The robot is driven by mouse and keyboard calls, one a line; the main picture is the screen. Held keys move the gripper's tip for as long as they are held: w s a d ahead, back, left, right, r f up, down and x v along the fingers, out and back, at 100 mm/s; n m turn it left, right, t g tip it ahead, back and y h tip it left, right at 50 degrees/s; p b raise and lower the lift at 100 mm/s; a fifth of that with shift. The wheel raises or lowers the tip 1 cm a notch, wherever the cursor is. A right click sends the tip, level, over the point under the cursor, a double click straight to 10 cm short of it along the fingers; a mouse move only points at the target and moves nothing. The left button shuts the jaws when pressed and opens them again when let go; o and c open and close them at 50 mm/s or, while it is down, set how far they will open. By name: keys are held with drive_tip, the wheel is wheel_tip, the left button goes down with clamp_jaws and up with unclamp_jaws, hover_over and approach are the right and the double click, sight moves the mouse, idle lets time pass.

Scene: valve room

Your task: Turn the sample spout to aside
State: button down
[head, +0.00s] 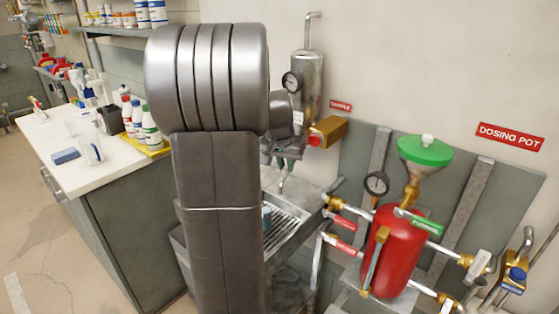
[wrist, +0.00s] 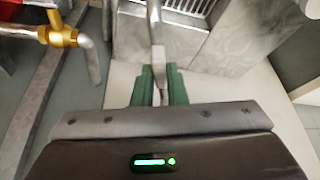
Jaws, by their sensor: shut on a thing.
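The sample spout is a thin grey metal pipe. In the wrist view the spout (wrist: 155,32) runs from the top down between the two green fingers of my gripper (wrist: 160,88), which is shut on it. In the head view my gripper (head: 284,163) is at the wall below the small red sample sign (head: 340,106), and a short end of the spout (head: 282,186) shows beneath the fingers. My arm hides much of this area, and the spout's upper part is hidden behind my gripper. A steel cylinder (head: 308,88) with a gauge stands above.
A sink with a grated drainer (head: 288,222) lies below the spout. To the right are a brass fitting (head: 328,130) and the red dosing pot (head: 393,250) with a green funnel (head: 425,150) and several pipes. A white counter (head: 75,180) with bottles is on the left.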

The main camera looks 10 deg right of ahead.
drive_tip(key=shift+s+d+n+y+p, duration=0.15)
drive_tip(key=shift+s+d+n+p, duration=0.05)
drive_tip(key=shift+d+n, duration=0.25)
drive_tip(key=shift+s+d+n+y+p, duration=0.2)
drive_tip(key=shift+d+n, duration=0.1)
drive_tip(key=shift+n, duration=0.15)
drive_tip(key=c, duration=1.4)
unclamp_jaws()
drive_tip(key=shift+c, duration=0.2)
drive_tip(key=v, duration=1.3)
drive_tip(key=shift+s+r, duration=0.25)
drive_tip(key=shift+s, duration=0.05)
drive_tip(key=shift+a, duration=0.1)
